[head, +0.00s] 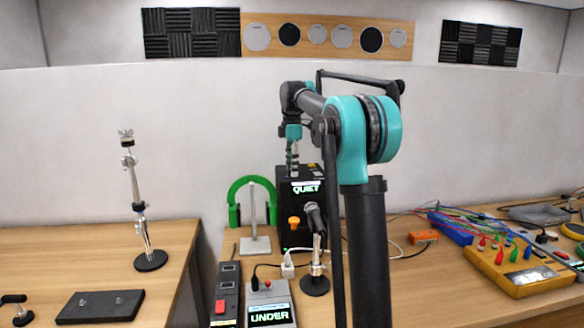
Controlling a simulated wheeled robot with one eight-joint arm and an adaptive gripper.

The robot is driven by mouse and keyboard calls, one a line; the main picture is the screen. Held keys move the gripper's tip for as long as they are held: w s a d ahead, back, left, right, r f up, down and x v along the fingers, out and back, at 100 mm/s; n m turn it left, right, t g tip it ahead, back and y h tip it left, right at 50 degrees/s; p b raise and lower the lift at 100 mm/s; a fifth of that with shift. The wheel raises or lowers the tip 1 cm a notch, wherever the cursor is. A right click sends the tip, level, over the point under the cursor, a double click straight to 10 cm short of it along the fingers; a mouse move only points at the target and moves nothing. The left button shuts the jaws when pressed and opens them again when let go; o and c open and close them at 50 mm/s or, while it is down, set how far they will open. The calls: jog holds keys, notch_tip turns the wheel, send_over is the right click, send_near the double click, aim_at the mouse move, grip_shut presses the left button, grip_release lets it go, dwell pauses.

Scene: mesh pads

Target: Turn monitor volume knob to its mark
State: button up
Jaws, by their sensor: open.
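A black box (289,237) stands on the bench in the middle of the head view, with a lit display reading "QUIET" (306,189). An orange knob (294,222) sits on its front face; I take it to be the volume knob. Its mark is too small to make out. My gripper (292,168) points down at the top of the box, near its back left. It is open, and it is small and partly blurred. It is well above the orange knob and apart from it. I cannot tell whether it touches the box top.
A microphone (315,219) on a stand is just in front of the box. Green headphones (238,187) hang on a stand at left. A device reading "UNDER" (270,317) and a power strip (227,280) lie in front. Cables and a yellow box (520,280) are at right.

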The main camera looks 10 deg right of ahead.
jog(key=shift+c, duration=0.4)
grip_shut()
